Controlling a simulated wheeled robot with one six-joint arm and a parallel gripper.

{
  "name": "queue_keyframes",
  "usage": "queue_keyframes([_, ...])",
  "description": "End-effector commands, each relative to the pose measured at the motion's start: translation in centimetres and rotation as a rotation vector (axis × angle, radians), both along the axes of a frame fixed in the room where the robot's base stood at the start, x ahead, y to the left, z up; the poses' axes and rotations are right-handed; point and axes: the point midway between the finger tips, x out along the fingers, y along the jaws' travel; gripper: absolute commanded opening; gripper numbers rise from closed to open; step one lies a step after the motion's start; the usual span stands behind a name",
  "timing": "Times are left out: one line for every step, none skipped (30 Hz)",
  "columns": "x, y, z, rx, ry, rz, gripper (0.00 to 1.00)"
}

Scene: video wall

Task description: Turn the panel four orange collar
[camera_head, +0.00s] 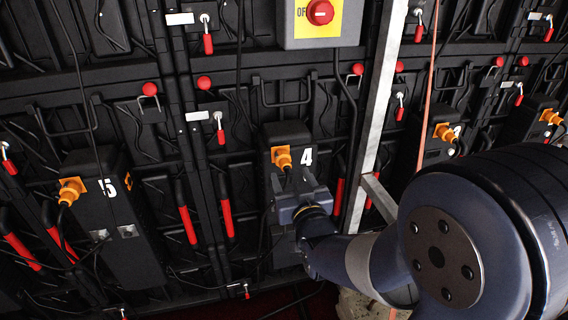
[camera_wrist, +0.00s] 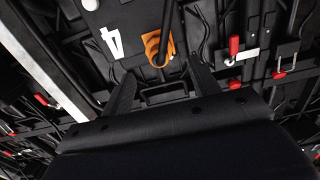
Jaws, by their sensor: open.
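The panel four orange collar (camera_head: 282,157) sits on the upper front of a black box, left of the white number 4 (camera_head: 307,157). A dark cable hangs from it. My gripper (camera_head: 291,178) is just below the collar, pointing up toward it. In the wrist view the orange collar (camera_wrist: 152,47) lies ahead of and between my two spread fingers (camera_wrist: 161,66). The fingers look apart from it, though the exact depth is hard to tell. The white 4 (camera_wrist: 111,42) shows left of the collar there. My gripper is open and holds nothing.
A red OFF knob on a yellow plate (camera_head: 319,14) is above. A pale metal upright (camera_head: 371,110) stands right of panel four. Panel five's orange collar (camera_head: 70,190) is at left; other orange connectors (camera_head: 444,132) are at right. Loose cables and red-handled latches surround the box.

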Motion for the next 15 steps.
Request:
queue_keyframes([1.1, 0.2, -0.1, 0.000, 0.000, -0.001, 0.58])
queue_keyframes([1.6, 0.3, -0.1, 0.000, 0.000, -0.001, 0.58])
queue_keyframes([2.4, 0.5, -0.1, 0.000, 0.001, -0.001, 0.58])
queue_keyframes([2.9, 0.6, -0.1, 0.000, 0.000, -0.001, 0.58])
queue_keyframes([3.4, 0.7, -0.1, 0.000, 0.001, -0.001, 0.58])
queue_keyframes([4.0, 0.8, -0.1, 0.000, 0.000, -0.001, 0.58])
queue_keyframes([4.4, 0.9, -0.1, 0.000, 0.000, -0.001, 0.58])
queue_keyframes([4.8, 1.0, -0.1, 0.001, 0.001, 0.000, 0.58])
queue_keyframes([5.3, 1.1, -0.1, 0.001, 0.002, 0.000, 0.58])
queue_keyframes([5.6, 1.1, -0.1, 0.001, 0.000, 0.000, 0.58])
queue_keyframes([5.9, 1.2, -0.1, 0.001, 0.000, 0.000, 0.58])
queue_keyframes([6.2, 1.2, -0.1, 0.001, 0.000, 0.000, 0.58])
queue_keyframes([6.4, 1.3, -0.1, 0.001, 0.000, 0.000, 0.58])
queue_keyframes([6.6, 1.3, -0.1, 0.001, 0.001, 0.000, 0.58])
queue_keyframes([6.7, 1.4, -0.1, 0.001, 0.002, 0.000, 0.58])
